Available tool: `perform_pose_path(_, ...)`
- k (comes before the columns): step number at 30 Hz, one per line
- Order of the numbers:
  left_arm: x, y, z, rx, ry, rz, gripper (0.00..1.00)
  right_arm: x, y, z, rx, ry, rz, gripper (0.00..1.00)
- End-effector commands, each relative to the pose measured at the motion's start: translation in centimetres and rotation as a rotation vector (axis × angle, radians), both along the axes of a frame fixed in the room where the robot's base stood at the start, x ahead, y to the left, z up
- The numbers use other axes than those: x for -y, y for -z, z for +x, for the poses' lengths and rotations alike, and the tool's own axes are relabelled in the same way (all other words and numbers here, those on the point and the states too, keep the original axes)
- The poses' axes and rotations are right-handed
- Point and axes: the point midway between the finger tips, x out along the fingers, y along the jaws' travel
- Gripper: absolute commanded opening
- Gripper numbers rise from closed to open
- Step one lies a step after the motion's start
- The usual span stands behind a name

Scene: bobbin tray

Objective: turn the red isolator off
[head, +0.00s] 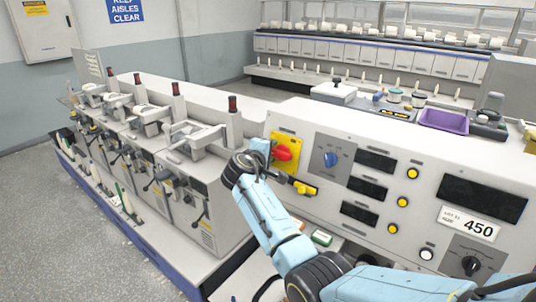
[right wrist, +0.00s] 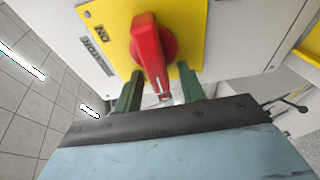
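The red isolator (head: 283,153) is a rotary handle on a yellow plate (head: 291,138) at the left end of the grey control panel. In the right wrist view the red handle (right wrist: 150,48) points down the picture, and an "ON" label shows at its upper left. My right gripper (right wrist: 160,88) is open, with one green finger on each side of the handle's lower end. Small gaps seem to show between fingers and handle; I cannot tell whether either touches. In the head view the right gripper (head: 266,153) is just left of the isolator, its fingertips mostly hidden. My left gripper is not in view.
A yellow part (head: 304,188) sticks out below the isolator, and a blue knob (head: 330,159) is to its right. Winding heads with dark red bobbins (head: 233,104) stand close on the left.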

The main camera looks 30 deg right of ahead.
Motion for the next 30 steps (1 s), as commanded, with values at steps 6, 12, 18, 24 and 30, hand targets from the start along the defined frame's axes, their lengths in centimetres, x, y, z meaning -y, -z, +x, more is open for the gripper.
perform_pose_path(6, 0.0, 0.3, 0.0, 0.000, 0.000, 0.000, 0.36, -1.4, -0.3, -1.0, 0.002, -0.003, 0.000, 0.40)
perform_pose_path(12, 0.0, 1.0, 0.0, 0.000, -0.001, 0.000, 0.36, -4.4, -1.0, -3.2, 0.002, -0.002, 0.004, 0.40)
perform_pose_path(18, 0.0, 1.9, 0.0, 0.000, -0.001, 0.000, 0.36, -7.8, -2.1, -5.8, 0.002, -0.003, 0.002, 0.40)
perform_pose_path(24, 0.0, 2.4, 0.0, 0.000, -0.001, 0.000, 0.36, -9.9, -2.9, -7.3, 0.000, -0.002, 0.000, 0.40)
perform_pose_path(30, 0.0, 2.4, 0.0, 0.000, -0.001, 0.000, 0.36, -10.4, -3.1, -7.8, -0.001, 0.000, 0.000, 0.40)
